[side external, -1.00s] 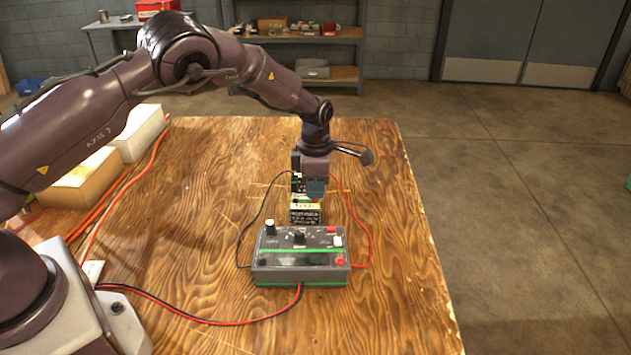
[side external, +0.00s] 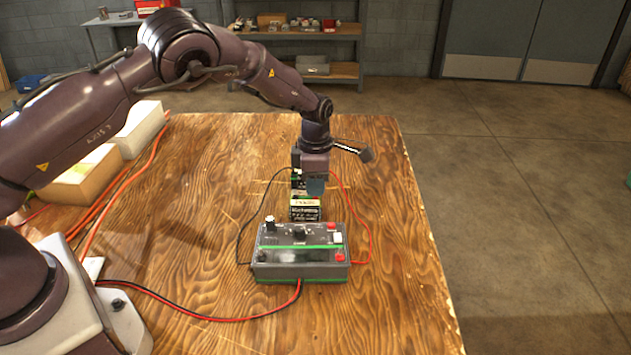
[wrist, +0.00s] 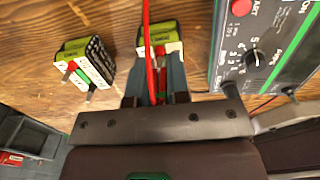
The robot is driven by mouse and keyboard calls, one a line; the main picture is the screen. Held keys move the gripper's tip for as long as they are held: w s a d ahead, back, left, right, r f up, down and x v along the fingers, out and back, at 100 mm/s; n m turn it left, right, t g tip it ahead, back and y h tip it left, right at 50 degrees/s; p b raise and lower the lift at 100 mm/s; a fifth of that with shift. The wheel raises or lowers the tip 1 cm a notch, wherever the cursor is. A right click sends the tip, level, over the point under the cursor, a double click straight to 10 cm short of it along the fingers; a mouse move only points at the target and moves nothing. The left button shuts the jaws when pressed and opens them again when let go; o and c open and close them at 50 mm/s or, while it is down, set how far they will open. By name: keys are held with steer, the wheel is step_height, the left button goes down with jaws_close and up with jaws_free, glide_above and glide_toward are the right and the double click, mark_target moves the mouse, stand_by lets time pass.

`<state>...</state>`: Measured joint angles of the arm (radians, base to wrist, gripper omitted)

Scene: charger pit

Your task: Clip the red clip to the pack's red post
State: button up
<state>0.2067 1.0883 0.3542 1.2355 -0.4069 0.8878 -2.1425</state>
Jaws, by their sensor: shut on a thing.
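My gripper (wrist: 156,62) is shut on the red clip (wrist: 161,84), whose red cable (wrist: 148,30) runs up out of the wrist view. It points down over a small green-topped pack (wrist: 172,27), which also shows in the side view (side external: 305,210) just behind the charger. My fingers and the clip hide much of this pack's near side. I cannot tell whether the clip touches a post.
The grey charger (side external: 300,252) with knobs and red buttons sits close in front of the nearer pack. Its black cable (side external: 241,235) loops left and its red cable (side external: 370,240) loops right. Blocks (side external: 85,187) lie at the left. The table's right side is clear.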

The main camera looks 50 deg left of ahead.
steer(key=shift+f, duration=0.15)
stand_by(0.5)
steer(key=o, duration=0.8)
steer(key=shift+o, duration=1.1)
steer(key=shift+r, duration=3.8)
